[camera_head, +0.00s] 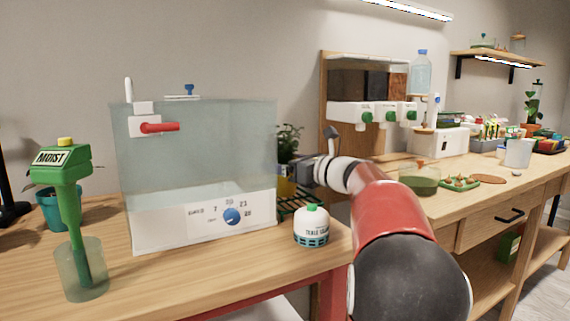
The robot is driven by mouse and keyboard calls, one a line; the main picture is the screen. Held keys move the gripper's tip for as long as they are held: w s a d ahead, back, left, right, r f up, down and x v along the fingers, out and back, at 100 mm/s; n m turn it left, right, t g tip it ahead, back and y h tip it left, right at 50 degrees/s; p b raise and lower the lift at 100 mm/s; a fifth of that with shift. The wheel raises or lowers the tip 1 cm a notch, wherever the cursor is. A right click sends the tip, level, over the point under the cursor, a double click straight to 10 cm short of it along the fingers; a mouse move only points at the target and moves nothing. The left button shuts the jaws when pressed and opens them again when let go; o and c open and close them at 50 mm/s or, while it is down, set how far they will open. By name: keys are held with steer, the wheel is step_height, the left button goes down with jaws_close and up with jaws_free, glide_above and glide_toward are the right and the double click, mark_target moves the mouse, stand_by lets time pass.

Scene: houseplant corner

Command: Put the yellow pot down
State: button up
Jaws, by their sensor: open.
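The yellow pot (285,187) shows just past the right edge of the clear tank, low beside my gripper. Only a small part of it is visible. A leafy green plant (288,139) rises above it. My gripper (284,174) is open and right at the pot, pointing left. The tank and my gripper hide most of the pot, so I cannot tell whether the fingers touch it. A dark slatted rack (298,204) lies below the pot. I cannot see clearly whether the pot rests on it.
The large clear tank (190,160) with a dial stands left of my gripper. A small white and green canister (312,227) stands in front of the rack. A green moisture meter (68,200) stands in a glass at left. A dispenser (372,112) stands behind my arm.

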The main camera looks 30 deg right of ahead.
steer(key=b+v, duration=0.1)
steer(key=v, duration=1.1)
